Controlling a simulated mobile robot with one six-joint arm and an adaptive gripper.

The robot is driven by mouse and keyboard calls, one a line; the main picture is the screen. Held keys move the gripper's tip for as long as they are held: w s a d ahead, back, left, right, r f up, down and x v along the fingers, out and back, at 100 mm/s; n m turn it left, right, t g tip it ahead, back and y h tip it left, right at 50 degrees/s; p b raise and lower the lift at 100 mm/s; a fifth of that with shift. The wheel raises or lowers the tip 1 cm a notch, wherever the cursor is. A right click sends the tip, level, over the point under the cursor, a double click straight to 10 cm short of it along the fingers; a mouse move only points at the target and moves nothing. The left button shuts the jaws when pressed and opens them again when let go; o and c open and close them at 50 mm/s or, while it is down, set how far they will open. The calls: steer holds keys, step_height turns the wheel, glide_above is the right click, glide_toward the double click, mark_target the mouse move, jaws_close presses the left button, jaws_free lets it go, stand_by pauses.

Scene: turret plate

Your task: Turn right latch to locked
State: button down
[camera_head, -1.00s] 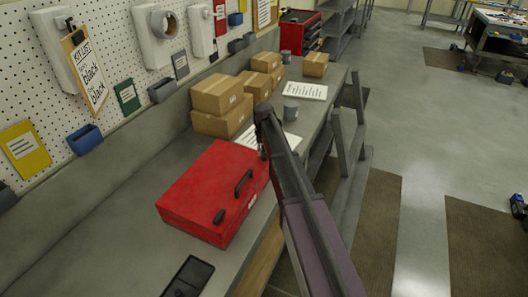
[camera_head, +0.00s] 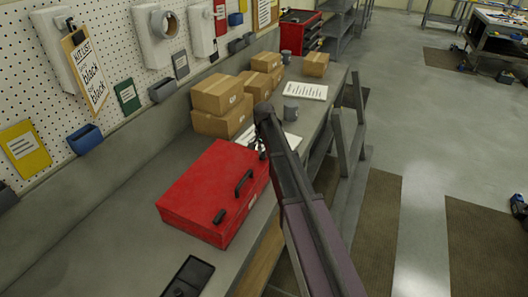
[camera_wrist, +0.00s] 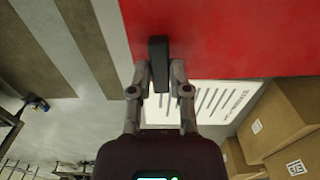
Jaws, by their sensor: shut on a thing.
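The red toolbox (camera_head: 205,185) sits on the grey workbench, with its lid shut. Its dark left latch (camera_head: 219,216) and dark carry handle (camera_head: 243,184) show on the front. In the wrist view, the right latch (camera_wrist: 158,52) is a dark upright bar against the red toolbox (camera_wrist: 235,38). My gripper (camera_wrist: 159,75) has one finger on each side of this latch and is shut on it. In the head view, my arm covers most of the right latch and the fingers, so the latch's angle is hard to judge there.
Cardboard boxes (camera_head: 222,95) stand behind the toolbox along the bench. A white printed sheet (camera_head: 305,91) and a grey mug (camera_head: 291,113) lie near them. A black tray (camera_head: 188,277) is at the near end.

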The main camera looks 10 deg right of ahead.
steer(key=shift+s, duration=0.1)
steer(key=c, duration=0.6)
jaws_free()
steer(key=shift+n, duration=0.4)
